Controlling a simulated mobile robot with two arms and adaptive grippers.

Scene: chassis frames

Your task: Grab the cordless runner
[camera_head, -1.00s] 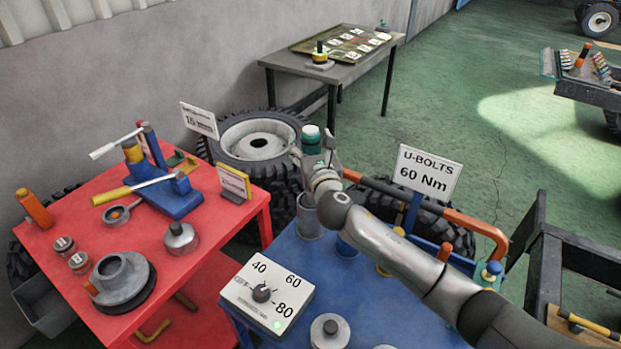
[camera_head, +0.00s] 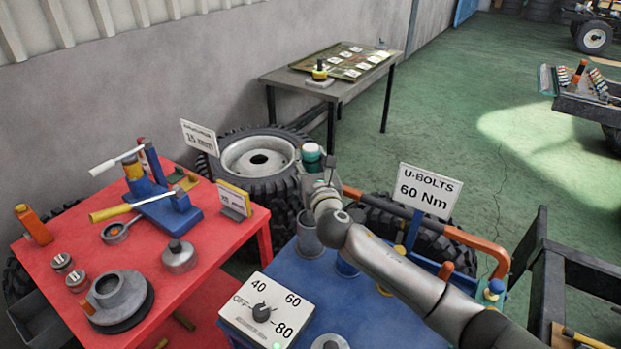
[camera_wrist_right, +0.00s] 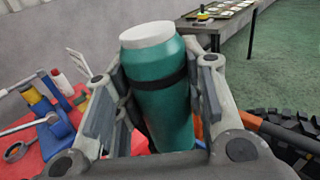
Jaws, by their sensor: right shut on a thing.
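The cordless runner shows as a teal cylinder with a white top and a black band, upright in the right wrist view (camera_wrist_right: 160,90). In the head view its pale top and teal collar (camera_head: 311,155) show just above my right gripper (camera_head: 319,172). The right gripper's fingers are on both sides of the teal body, shut on it. Its lower end is hidden by the gripper. A grey cup-like holder (camera_head: 308,238) stands below on the blue bench. My left gripper is not in view.
The blue bench (camera_head: 350,318) carries a dial box (camera_head: 266,312) and a U-BOLTS sign (camera_head: 425,190). A red table (camera_head: 215,262) with tools stands left. A large tyre (camera_head: 258,158) lies behind. An orange-handled bar (camera_head: 480,230) is on the right.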

